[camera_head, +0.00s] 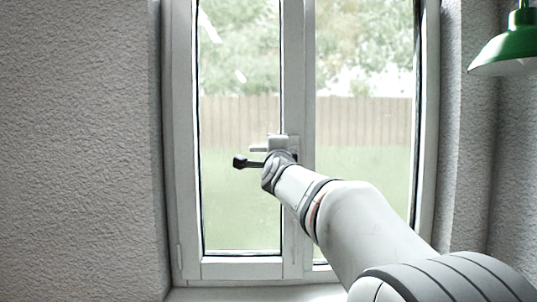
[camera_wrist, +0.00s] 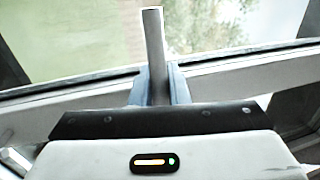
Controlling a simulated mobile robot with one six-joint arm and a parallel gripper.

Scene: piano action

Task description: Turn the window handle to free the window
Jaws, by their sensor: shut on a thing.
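The window (camera_head: 292,60) has two panes in a white frame, and both sashes look closed. The window handle (camera_head: 258,149) is at the middle upright, and its visible end points left, about level. In the wrist view the handle (camera_wrist: 153,40) is a grey bar between the two fingers of my gripper (camera_wrist: 158,82). My gripper is shut on it, with the bar's free end sticking out past the fingertips. In the head view my wrist hides most of the gripper and part of the handle.
A green lamp shade (camera_head: 508,50) hangs at the upper right, apart from my arm. Rough grey walls (camera_head: 75,150) flank the window recess. A white sill (camera_head: 230,294) runs below the window. The space left of my arm is clear.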

